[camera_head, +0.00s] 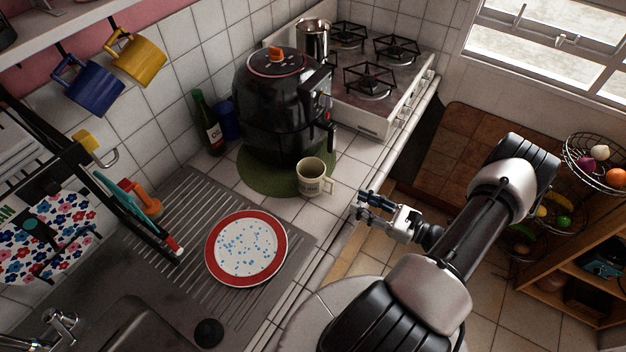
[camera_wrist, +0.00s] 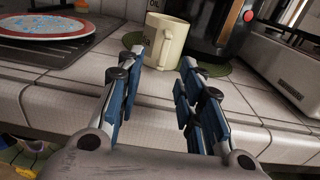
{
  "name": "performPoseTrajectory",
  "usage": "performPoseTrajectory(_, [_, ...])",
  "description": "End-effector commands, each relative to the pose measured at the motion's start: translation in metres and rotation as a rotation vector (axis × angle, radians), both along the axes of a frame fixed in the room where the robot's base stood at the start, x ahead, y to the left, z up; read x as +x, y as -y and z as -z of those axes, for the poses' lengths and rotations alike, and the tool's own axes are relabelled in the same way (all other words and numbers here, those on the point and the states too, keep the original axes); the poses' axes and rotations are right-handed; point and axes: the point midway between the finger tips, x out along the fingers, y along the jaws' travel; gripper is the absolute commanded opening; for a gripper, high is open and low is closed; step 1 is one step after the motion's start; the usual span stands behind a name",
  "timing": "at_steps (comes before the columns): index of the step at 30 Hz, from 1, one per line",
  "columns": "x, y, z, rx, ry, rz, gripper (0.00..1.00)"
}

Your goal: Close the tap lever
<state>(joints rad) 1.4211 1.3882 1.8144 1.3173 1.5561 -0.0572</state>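The tap (camera_head: 62,322) is chrome and stands at the bottom left of the head view, by the sink (camera_head: 135,325). Part of the tap and sink is cut off by the picture edge, and I cannot tell how the lever is set. My gripper (camera_head: 362,205) is at the counter's front edge, far to the right of the tap. In the wrist view my gripper (camera_wrist: 160,75) has its two blue-padded fingers spread apart with nothing between them. A cream mug (camera_wrist: 168,42) stands beyond the fingertips. The tap is not in the wrist view.
A red-rimmed plate (camera_head: 211,262) lies on the steel drainboard between my gripper and the tap. The mug (camera_head: 312,178) stands by a black air fryer (camera_head: 275,115) on a green mat. A stove (camera_head: 385,110) is behind. A dish rack (camera_head: 125,205) and hanging mugs are at left.

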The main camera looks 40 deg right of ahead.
Motion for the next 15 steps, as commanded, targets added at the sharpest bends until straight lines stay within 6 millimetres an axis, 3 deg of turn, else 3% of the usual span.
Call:
performPoseTrajectory(6, [0.037, -0.017, 0.0, 0.0, 0.0, -0.005, 0.34])
performPoseTrajectory(15, [0.06, -0.024, 0.001, -0.002, 0.0, -0.005, 0.34])
